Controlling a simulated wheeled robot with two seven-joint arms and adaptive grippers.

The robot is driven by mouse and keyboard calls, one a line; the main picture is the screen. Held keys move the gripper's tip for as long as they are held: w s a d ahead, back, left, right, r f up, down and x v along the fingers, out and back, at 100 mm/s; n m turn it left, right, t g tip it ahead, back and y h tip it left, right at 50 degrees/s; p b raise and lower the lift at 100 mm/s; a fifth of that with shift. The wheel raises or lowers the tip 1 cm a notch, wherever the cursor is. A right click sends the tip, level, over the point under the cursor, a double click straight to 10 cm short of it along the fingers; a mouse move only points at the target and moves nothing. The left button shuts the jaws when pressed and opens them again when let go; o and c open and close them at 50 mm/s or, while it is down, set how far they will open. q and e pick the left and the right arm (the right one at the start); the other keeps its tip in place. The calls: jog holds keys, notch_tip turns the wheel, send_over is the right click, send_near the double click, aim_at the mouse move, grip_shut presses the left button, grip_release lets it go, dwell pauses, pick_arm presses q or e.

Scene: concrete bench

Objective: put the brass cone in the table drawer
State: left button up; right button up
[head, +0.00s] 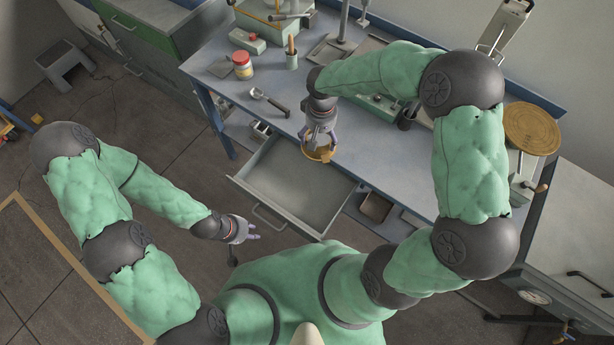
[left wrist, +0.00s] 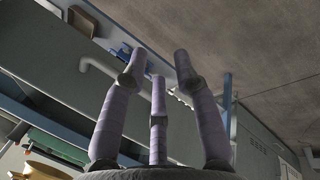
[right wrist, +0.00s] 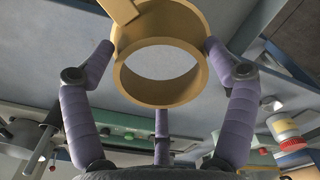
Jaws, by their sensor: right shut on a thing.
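The brass cone (right wrist: 160,85) is a hollow, tapered, gold-coloured ring with a flat strip at its upper left in the right wrist view. My right gripper (head: 320,146) is shut on it, with fingers on both sides. In the head view the cone (head: 317,154) is over the bench's front edge, just beyond the drawer. The table drawer (head: 312,218) is pulled out, and its visible floor looks empty. My left gripper (head: 250,232) is open and empty, in front of the drawer and apart from its handle. Its fingers also show in the left wrist view (left wrist: 160,70).
A small open bin (head: 375,207) sits right of the drawer. A round brass-coloured plate (head: 532,128) stands at the right.

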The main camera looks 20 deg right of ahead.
jog(key=s+a+f+n+b, duration=0.3)
jog(key=s+n, duration=0.1)
jog(key=s, duration=0.3)
jog(key=s+a+f+n+b, duration=0.3)
jog(key=s+n+b, duration=0.1)
jog(key=s, duration=0.4)
jog(key=b, duration=0.5)
send_over(304, 178)
jog(key=f, duration=0.9)
jog(key=shift+s+f, duration=0.25)
jog(key=shift+w+f, duration=0.15)
jog(key=shift+f, duration=0.15)
jog(key=shift+w+f+b, duration=0.15)
jog(key=shift+f+b, duration=1)
jog(key=shift+f, duration=0.45)
